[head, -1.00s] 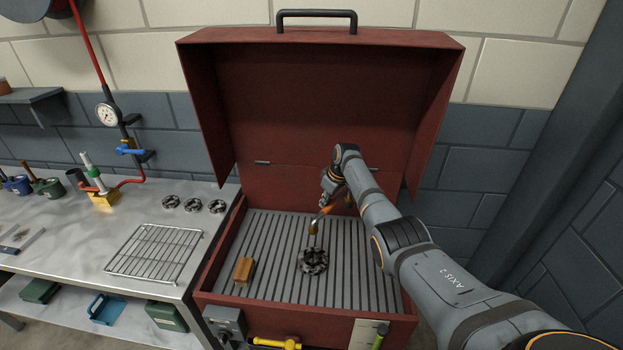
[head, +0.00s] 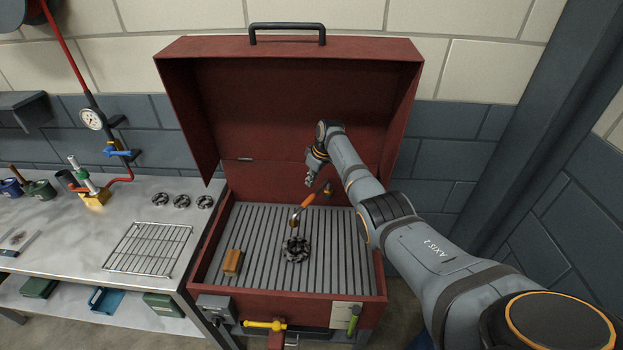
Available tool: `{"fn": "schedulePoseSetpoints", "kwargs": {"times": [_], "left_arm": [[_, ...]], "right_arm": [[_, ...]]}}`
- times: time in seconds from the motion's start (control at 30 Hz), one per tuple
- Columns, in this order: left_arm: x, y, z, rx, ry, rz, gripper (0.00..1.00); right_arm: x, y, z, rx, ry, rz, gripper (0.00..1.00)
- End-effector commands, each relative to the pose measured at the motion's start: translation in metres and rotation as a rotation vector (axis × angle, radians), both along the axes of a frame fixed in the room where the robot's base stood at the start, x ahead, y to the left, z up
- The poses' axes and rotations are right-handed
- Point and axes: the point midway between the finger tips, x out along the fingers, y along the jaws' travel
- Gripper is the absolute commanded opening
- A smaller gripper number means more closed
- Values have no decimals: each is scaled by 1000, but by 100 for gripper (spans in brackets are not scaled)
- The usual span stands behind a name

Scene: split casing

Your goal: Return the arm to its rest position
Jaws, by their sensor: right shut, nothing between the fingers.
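My right arm reaches in from the right over an open red casing (head: 205,250). My right gripper (head: 309,181) is shut and empty, above the casing's slatted floor and in front of its raised lid (head: 290,100). A tool with an orange handle (head: 308,200) shows tilted just below the gripper; a small gap seems to part them, and what supports it is unclear. A dark toothed ring (head: 296,250) lies on the slats below the tool. My left gripper is not in view.
A wooden block (head: 232,262) sits on the slats at left. A grey pillar (head: 530,140) stands at right.

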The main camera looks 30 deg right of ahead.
Motion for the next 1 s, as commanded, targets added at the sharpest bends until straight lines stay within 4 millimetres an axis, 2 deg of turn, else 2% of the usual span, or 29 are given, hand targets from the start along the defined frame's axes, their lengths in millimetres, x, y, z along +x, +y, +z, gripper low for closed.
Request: {"fn": "schedulePoseSetpoints", "kwargs": {"times": [0.23, 0.37, 0.47, 0.53, 0.63, 0.7, 0.8, 1.0], "left_arm": [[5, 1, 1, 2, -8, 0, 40], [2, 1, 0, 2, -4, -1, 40], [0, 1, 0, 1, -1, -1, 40], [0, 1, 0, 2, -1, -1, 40], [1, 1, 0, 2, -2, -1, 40], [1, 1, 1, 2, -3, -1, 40], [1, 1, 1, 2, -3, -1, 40], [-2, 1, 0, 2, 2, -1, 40]], "right_arm": [[-1, 0, -2, -2, 0, -1, 0], [-18, 7, -29, -31, 12, -11, 0], [-53, 20, -67, -72, 22, -34, 0], [-88, 32, -91, -97, 25, -56, 0], [-146, 52, -114, -121, 22, -95, 0], [-188, 64, -120, -128, 16, -125, 0], [-236, 77, -118, -129, 8, -165, 0], [-303, 92, -101, -120, -6, -232, 0]]}}
